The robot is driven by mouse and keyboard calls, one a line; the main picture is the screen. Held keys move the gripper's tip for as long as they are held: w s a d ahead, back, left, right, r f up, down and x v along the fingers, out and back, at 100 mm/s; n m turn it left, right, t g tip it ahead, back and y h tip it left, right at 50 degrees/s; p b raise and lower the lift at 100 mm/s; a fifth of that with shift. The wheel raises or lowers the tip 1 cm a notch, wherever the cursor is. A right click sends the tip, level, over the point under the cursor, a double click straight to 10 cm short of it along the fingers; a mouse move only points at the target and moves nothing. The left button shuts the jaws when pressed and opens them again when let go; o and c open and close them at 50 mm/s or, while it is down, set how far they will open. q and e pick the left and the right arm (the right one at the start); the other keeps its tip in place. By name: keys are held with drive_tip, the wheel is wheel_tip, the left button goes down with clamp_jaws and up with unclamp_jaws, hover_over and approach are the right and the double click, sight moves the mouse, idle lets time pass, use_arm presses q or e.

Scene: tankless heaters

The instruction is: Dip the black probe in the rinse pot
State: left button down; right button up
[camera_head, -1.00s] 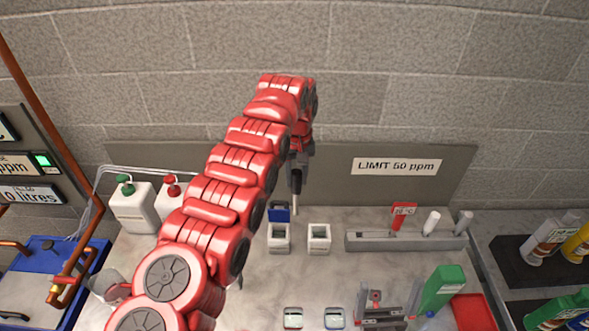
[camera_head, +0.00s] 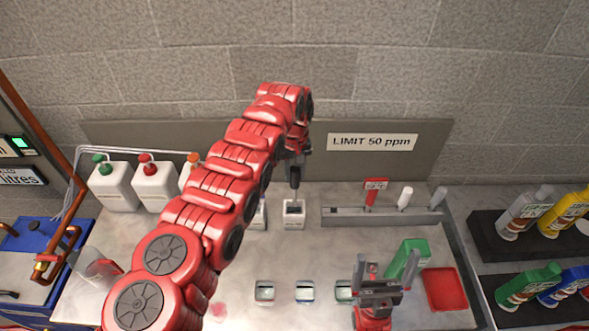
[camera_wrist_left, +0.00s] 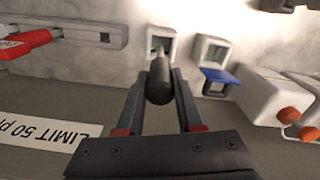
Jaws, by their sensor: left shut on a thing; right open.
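My left gripper (camera_head: 295,160) is shut on the black probe (camera_head: 294,178), which hangs upright over the right-hand white pot (camera_head: 293,222). In the left wrist view, the black probe (camera_wrist_left: 160,82) is between the fingers and its thin end is at the mouth of this pot (camera_wrist_left: 171,36). I cannot tell how deep the tip is in it. A second white pot (camera_head: 259,217) is left of it, mostly behind my arm; it has a blue flap (camera_wrist_left: 219,76) in the wrist view. The pot labels are unreadable. My right gripper (camera_head: 379,284) is open and empty at the lower right.
A grey rack (camera_head: 345,216) with a red-headed probe (camera_head: 374,194) and white-topped items stands to the right. White jugs (camera_head: 115,187) stand at the left. A green bottle (camera_head: 408,258) and red tray (camera_head: 444,288) are near my right gripper. Several small vials (camera_head: 305,292) line the front.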

sight(294, 169)
use_arm(q)
drive_tip(key=shift+a+f+b, duration=0.15)
drive_tip(key=shift+f+b, duration=2.05)
drive_tip(key=shift+f, duration=1)
drive_tip(key=shift+f+b, duration=0.7)
drive_tip(key=shift+f, duration=0.05)
drive_tip(key=shift+r, duration=0.1)
wheel_tip(294, 169, up, 3)
drive_tip(key=p, duration=0.2)
drive_tip(key=shift+r+p, duration=0.2)
drive_tip(key=shift+p, duration=0.2)
wheel_tip(294, 169, up, 3)
drive_tip(key=shift+f+p, duration=0.2)
drive_tip(key=shift+p, duration=0.5)
wheel_tip(294, 169, up, 3)
drive_tip(key=shift+f, duration=0.2)
drive_tip(key=shift+r, duration=1.35)
